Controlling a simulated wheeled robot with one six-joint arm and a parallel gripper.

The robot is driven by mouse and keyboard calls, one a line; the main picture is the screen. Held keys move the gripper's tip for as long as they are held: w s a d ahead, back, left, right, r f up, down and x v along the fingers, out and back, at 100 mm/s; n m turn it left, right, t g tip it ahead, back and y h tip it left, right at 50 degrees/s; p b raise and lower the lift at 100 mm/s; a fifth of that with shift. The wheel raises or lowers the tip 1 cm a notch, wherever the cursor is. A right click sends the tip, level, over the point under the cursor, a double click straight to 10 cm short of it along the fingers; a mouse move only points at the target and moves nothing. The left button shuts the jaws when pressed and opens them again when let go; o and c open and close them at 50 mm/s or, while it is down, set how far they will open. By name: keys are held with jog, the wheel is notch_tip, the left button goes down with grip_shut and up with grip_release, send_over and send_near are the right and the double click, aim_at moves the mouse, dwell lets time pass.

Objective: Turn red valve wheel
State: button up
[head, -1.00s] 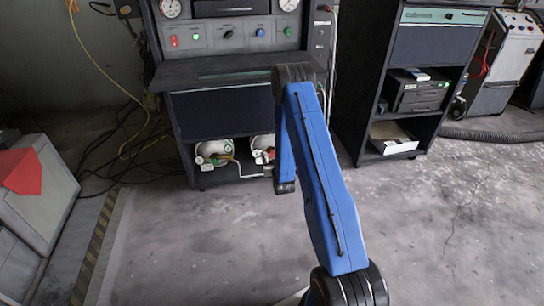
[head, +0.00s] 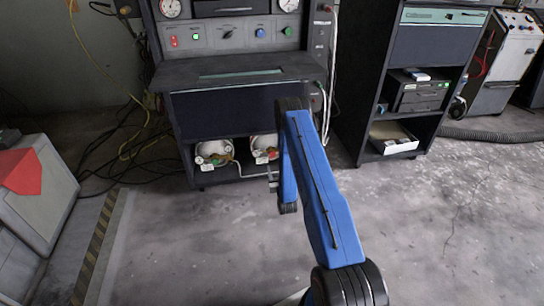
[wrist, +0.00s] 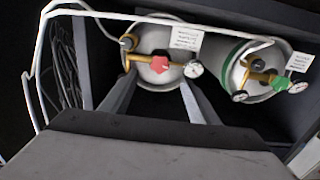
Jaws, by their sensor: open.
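The red valve wheel (wrist: 160,64) sits on the brass fitting of a white cylinder (wrist: 150,40) in the wrist view. A small gauge is at its right. My gripper (wrist: 157,92) is open and empty, one finger on each side below the wheel in the picture, apparently short of it. In the head view, two white cylinders lie on the low shelf; the right one (head: 263,143) shows a small red spot (head: 273,153). My gripper also shows there (head: 272,181), partly hidden behind my blue forearm.
A second cylinder (wrist: 240,82) with a green valve wheel (wrist: 279,88) lies beside the first. A white pipe (wrist: 100,14) runs in front of the shelf. The bench (head: 240,75) overhangs the cylinders. The floor (head: 200,245) in front is clear.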

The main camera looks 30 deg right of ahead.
aim_at(272, 155)
jog(key=x, duration=1.3)
jog(key=c, duration=1)
